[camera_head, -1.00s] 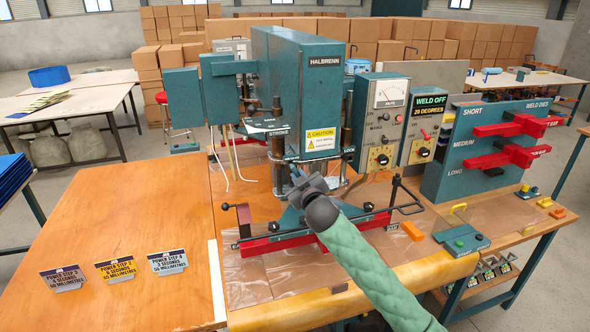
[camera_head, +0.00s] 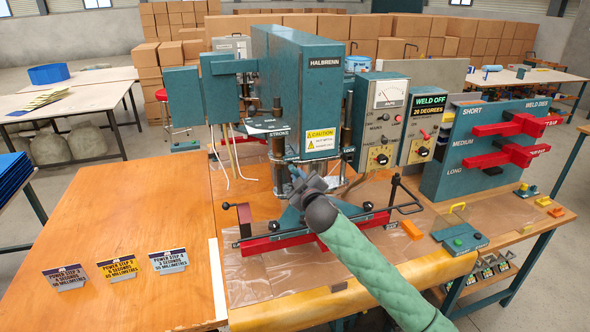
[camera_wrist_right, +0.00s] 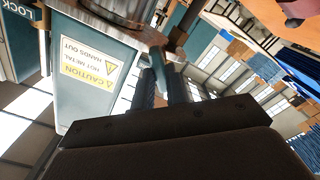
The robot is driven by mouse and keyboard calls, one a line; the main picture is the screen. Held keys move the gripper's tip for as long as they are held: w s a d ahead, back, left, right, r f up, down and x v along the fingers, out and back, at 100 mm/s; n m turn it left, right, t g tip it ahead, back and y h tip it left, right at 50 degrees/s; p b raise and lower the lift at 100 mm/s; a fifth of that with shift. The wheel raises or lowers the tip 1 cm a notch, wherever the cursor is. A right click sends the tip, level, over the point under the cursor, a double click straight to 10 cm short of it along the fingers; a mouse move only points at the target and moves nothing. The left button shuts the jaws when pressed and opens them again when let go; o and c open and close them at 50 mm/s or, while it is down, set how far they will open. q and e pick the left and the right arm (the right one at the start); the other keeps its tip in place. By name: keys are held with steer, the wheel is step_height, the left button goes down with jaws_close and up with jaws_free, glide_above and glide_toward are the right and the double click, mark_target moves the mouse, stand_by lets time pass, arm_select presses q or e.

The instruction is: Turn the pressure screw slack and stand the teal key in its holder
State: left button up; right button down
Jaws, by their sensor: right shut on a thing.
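My right arm reaches in from the bottom right of the head view. My right gripper (camera_head: 300,184) is at the lower front of the teal HALBRENN welding press (camera_head: 290,95), partly hidden by my own wrist. In the right wrist view a teal piece, which looks like the teal key (camera_wrist_right: 176,82), stands between the two dark fingers, and the gripper is shut on it. The key and the pressure screw cannot be made out in the head view. I cannot tell which part is the key holder. My left gripper is not in view.
A red bar jig with black clamp handles (camera_head: 408,208) lies before the press. Signs (camera_head: 119,268) stand on the left. The wooden table (camera_head: 130,215) is mostly clear there.

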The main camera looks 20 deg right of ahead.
steer(key=shift+n+p, duration=1.05)
steer(key=shift+n, duration=0.75)
steer(key=shift+n+p, duration=0.45)
steer(key=shift+n, duration=0.15)
steer(key=shift+n+p, duration=0.4)
steer(key=shift+n, duration=0.2)
steer(key=shift+n+p, duration=1.15)
steer(key=shift+n, duration=0.65)
steer(key=shift+s, duration=0.75)
steer(key=shift+s+d, duration=0.1)
steer(key=shift+s, duration=1.15)
steer(key=shift+w, duration=1.8)
